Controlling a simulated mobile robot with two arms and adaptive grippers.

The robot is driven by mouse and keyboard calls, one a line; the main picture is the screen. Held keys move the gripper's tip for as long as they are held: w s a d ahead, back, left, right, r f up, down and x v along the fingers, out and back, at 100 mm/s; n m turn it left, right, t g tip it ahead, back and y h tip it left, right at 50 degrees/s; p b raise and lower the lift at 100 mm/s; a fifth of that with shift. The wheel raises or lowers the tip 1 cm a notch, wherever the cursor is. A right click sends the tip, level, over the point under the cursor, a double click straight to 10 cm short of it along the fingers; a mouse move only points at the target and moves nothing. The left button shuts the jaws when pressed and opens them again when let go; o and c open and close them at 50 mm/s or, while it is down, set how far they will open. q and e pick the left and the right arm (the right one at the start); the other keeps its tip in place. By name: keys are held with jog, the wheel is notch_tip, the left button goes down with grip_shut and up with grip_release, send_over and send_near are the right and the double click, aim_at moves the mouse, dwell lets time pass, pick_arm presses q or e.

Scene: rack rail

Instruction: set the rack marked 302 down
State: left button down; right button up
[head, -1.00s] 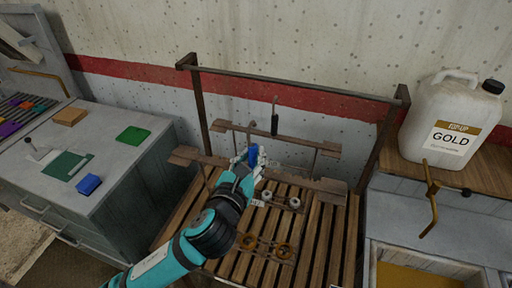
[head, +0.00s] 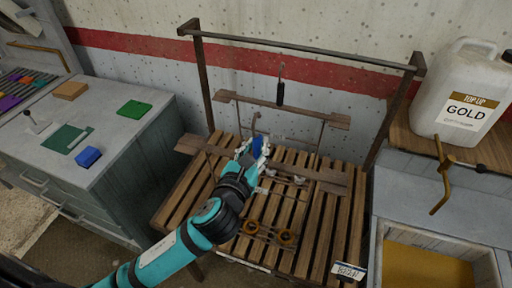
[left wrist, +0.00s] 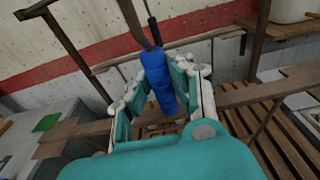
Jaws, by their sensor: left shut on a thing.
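My left gripper (head: 258,147) is shut on a blue grip (left wrist: 161,82), which stands between its fingers in the left wrist view. A brown metal hook (left wrist: 133,20) rises from the grip. The rack (head: 268,236) is a thin brown frame below the gripper, with two orange rings low on it and pale round pieces (head: 281,178) higher up. My wrist hides part of it, and I cannot read its number. It is over the slatted table (head: 225,245); I cannot tell whether it touches the slats. My right gripper is not in view.
Wooden crossbars (head: 283,109) on thin posts stand over the table, behind and in front of the gripper. A metal rail (head: 300,47) spans above, with a dark-handled hook (head: 281,88) hanging. A white GOLD jug (head: 462,105) is right; a grey cabinet (head: 110,180) is left.

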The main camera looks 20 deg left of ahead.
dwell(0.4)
pick_arm(q)
jog(key=shift+f, duration=0.35)
jog(key=c, duration=1.1)
grip_release()
jog(key=shift+o, duration=0.7)
jog(key=shift+f, duration=0.2)
jog(key=o, duration=1)
jog(key=shift+r, duration=0.1)
jog(key=shift+c, duration=0.2)
jog(key=shift+s, duration=0.15)
jog(key=shift+s+a, duration=0.1)
jog(key=shift+s, duration=2.65)
jog(key=s, duration=0.6)
